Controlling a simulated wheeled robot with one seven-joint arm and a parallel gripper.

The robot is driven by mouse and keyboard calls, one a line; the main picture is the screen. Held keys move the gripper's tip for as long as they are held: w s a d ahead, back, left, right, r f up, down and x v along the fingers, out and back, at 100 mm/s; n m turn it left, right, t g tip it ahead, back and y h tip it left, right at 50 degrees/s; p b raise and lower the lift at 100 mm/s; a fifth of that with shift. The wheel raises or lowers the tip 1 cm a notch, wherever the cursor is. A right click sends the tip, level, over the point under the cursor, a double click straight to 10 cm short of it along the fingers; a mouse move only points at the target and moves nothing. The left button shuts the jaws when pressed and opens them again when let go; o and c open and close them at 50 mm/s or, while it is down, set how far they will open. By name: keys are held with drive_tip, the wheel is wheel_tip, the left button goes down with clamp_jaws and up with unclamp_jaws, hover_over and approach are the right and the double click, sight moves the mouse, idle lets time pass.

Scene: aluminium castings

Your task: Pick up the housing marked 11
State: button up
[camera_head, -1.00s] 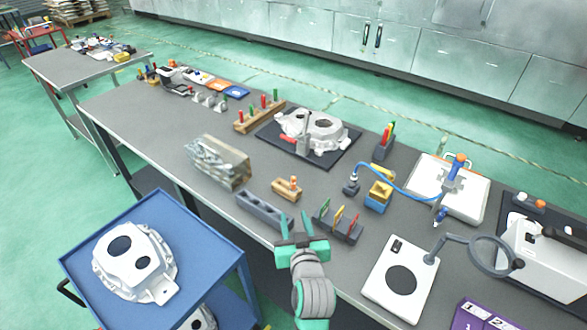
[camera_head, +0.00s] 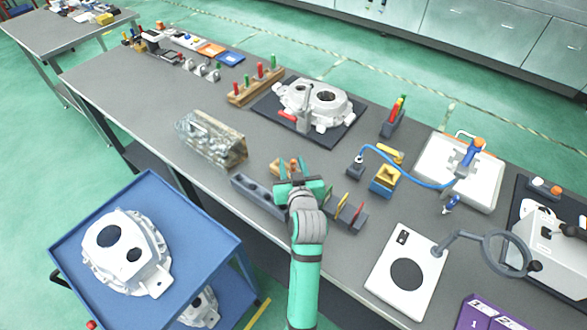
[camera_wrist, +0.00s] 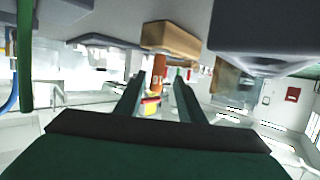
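Three pale cast housings show in the head view, and I can read no number on any of them. One housing (camera_head: 318,104) lies on a dark mat on the bench, with a red-handled clamp at its front. Another housing (camera_head: 127,251) lies on the blue cart's top. A third housing (camera_head: 203,309) is partly hidden on the cart's lower shelf. My gripper (camera_head: 292,170) is over the bench's front part, apart from all three housings. Its two fingers stand apart and empty, also in the wrist view (camera_wrist: 158,88).
A wooden block (camera_head: 285,165) is right by my fingers. A grey slotted block (camera_head: 258,195), a clear bin of parts (camera_head: 211,139) and a rack of coloured tags (camera_head: 346,213) stand around it. A magnifier lamp (camera_head: 507,252) stands at right. The blue cart (camera_head: 214,252) is at lower left.

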drive_tip(key=x, duration=0.4)
drive_tip(key=shift+w+d, duration=0.2)
drive_tip(key=shift+w, duration=0.2)
clamp_jaws()
drive_tip(key=shift+r, duration=0.1)
